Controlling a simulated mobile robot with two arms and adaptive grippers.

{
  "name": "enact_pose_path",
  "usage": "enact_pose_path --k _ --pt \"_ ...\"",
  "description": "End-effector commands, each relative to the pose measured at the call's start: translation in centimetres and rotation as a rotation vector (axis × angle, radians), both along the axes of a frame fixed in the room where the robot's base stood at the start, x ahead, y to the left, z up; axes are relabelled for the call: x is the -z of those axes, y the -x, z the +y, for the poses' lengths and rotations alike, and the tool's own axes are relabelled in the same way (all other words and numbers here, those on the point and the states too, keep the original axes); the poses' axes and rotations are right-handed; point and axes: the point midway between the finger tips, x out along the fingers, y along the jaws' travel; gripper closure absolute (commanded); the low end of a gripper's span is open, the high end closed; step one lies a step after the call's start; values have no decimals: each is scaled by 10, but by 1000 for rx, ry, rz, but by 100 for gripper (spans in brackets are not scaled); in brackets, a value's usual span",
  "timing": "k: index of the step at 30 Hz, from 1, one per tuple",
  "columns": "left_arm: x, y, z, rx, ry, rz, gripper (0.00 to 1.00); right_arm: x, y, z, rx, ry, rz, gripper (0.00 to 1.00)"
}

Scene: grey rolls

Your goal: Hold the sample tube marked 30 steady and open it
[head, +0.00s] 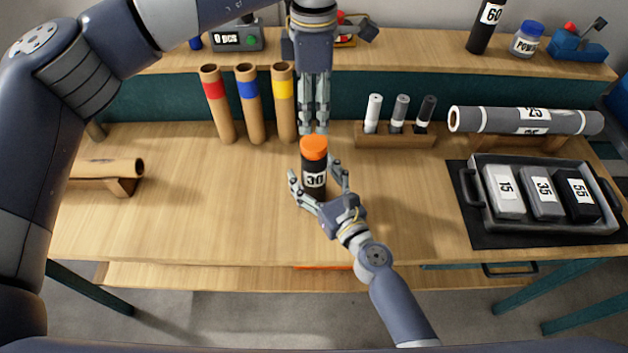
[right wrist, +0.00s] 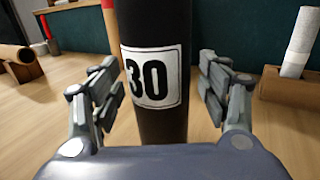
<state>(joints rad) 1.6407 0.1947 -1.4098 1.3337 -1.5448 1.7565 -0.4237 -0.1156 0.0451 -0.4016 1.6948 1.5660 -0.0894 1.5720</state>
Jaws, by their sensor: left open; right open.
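The sample tube marked 30 (head: 314,172) is black with an orange cap (head: 314,147) and stands upright on the bench. In the right wrist view the tube (right wrist: 155,115) fills the middle, its white label facing me; its cap is out of that view. My right gripper (head: 319,182) is open, with a finger on each side of the tube's body. In the right wrist view gaps show between the tube and the fingers of this gripper (right wrist: 160,92). My left gripper (head: 314,128) points down just above the cap, open and empty.
Red-, blue- and yellow-banded cardboard tubes (head: 248,103) stand behind to the left. A wooden block (head: 396,140) with three small cylinders is behind right. A grey roll (head: 525,120) and a tray (head: 477,212) of marked containers lie right.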

Motion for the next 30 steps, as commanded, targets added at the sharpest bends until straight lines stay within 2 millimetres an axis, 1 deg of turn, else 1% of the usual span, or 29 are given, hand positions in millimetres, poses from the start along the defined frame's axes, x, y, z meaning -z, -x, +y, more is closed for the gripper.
enact_pose_path --k 8,9,11,12,14,15,18,23,26,30 --pt "0 0 0 0 0 0 40 0 -2 1 0 -1 0 30" --pt "0 0 0 0 0 0 40 0 -2 1 0 0 0 35" --pt "0 0 0 0 0 0 40 0 -1 1 0 0 0 48" --pt "0 0 0 0 0 0 40 0 -1 1 0 0 0 58" --pt "0 0 0 0 0 0 40 0 -1 1 0 0 0 71" --pt "0 0 0 0 0 0 40 0 -1 1 0 0 0 80" --pt "0 0 0 0 0 0 40 0 -1 1 0 0 0 100" --pt "0 0 0 43 0 0 40 0 -1 1 0 0 0 100" --pt "0 0 0 141 0 0 40 0 -1 1 0 0 0 100" --pt "0 0 0 369 0 0 40 0 -1 1 0 0 0 100"
